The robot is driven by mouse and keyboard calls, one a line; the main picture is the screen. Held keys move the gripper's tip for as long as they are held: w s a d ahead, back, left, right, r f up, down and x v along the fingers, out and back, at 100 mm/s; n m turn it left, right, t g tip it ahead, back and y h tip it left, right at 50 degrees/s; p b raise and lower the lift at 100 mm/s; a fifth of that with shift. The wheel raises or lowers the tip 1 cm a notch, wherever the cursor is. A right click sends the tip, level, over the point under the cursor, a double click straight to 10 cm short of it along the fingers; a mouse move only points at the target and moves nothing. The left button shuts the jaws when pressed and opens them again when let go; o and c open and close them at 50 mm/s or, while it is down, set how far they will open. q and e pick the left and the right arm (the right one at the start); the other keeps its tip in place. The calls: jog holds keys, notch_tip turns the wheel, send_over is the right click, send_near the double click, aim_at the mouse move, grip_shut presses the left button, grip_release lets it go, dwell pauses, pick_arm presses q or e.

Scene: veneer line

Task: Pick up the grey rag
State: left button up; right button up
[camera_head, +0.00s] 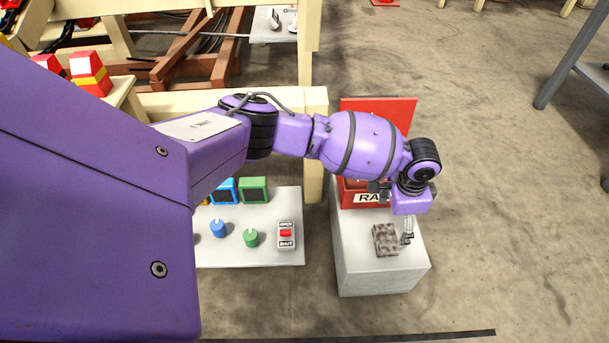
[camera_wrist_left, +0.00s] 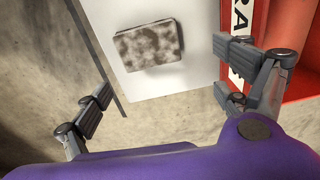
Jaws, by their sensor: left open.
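The grey rag (camera_head: 384,240) is a folded, mottled grey-brown block lying flat on a pale grey box (camera_head: 380,279). In the left wrist view the rag (camera_wrist_left: 149,46) lies ahead of the fingers, toward the top of the picture. My left gripper (camera_head: 405,235) is over the box, just right of the rag in the head view. In the wrist view the left gripper (camera_wrist_left: 165,95) is open with nothing between its fingers. One finger partly shows in the head view; the rest is hidden by the wrist. My right gripper is not in view.
A red bin (camera_head: 352,196) with a raised red lid (camera_head: 385,110) and a partly hidden label stands at the back of the box. A control panel (camera_head: 272,254) with knobs and a switch is to the left. Concrete floor (camera_head: 500,230) is clear to the right.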

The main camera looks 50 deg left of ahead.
aim_at(387, 236)
pick_arm(q)
jog(key=shift+s+r+g, duration=0.15)
jog(key=shift+s+g, duration=0.15)
jog(key=shift+s, duration=0.35)
jog(key=shift+s+a+f, duration=0.15)
jog(key=shift+s+f, duration=0.1)
jog(key=shift+f, duration=0.05)
notch_tip(387, 236, down, 2)
jog(key=shift+f+b, duration=0.1)
jog(key=shift+b, duration=0.6)
notch_tip(387, 236, down, 5)
jog(key=b, duration=0.3)
jog(key=shift+w+b, duration=0.15)
jog(key=shift+b, duration=0.25)
jog(key=shift+c, duration=0.7)
jog(key=c, duration=1.2)
